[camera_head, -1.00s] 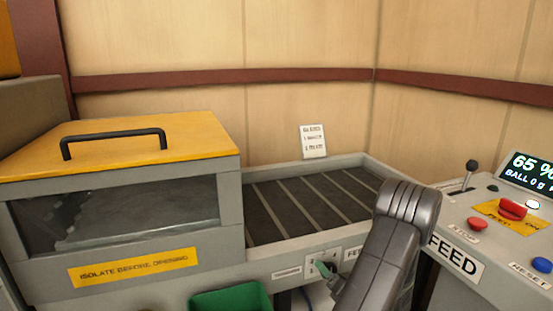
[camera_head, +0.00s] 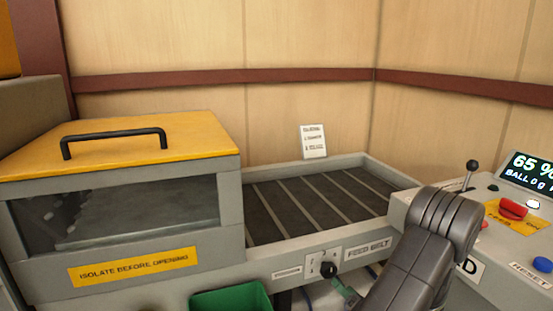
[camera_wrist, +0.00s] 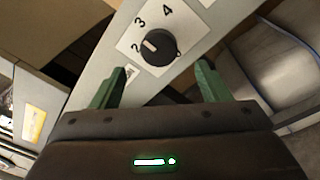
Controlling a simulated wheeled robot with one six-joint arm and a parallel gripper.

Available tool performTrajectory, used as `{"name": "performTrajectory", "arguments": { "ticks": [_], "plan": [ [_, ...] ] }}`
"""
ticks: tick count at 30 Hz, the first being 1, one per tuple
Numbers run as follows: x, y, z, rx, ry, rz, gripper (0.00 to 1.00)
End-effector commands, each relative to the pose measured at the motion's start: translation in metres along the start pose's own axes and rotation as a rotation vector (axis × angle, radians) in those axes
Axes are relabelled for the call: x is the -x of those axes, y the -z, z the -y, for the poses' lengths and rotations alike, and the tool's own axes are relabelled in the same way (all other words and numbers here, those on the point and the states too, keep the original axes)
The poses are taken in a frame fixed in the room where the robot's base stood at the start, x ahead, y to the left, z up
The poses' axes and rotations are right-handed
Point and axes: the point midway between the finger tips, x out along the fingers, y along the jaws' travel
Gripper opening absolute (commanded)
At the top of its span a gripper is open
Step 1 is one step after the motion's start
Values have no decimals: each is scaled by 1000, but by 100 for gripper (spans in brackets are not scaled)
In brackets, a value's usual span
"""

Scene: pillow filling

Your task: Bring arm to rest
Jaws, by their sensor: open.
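My gripper (camera_wrist: 158,84) is open and empty in the wrist view, with green fingers spread wide. One finger (camera_head: 345,290) shows small in the head view, below and to the right of a black dial knob (camera_head: 328,270). In the wrist view the dial knob (camera_wrist: 153,46) lies beyond the fingertips, apart from them. Its white plate (camera_wrist: 128,38) carries numbers, and the white mark appears to point toward 2. My dark arm link (camera_head: 428,248) covers part of the control console.
A feed belt (camera_head: 310,203) lies behind the dial panel. A yellow-lidded box (camera_head: 140,140) with a window stands left, above a green bin (camera_head: 230,300). The control console (camera_head: 480,260) at right has a lever, buttons and a display (camera_head: 535,173) reading 65 %.

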Motion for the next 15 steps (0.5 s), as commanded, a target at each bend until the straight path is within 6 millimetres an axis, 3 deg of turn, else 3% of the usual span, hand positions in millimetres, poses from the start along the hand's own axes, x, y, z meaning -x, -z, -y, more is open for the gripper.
{"name": "performTrajectory", "arguments": {
  "ticks": [9, 15],
  "plan": [
    [53, 0, 0, -2, 3, 2, 70],
    [19, 1, -1, 0, -3, -4, 70]
  ]
}}
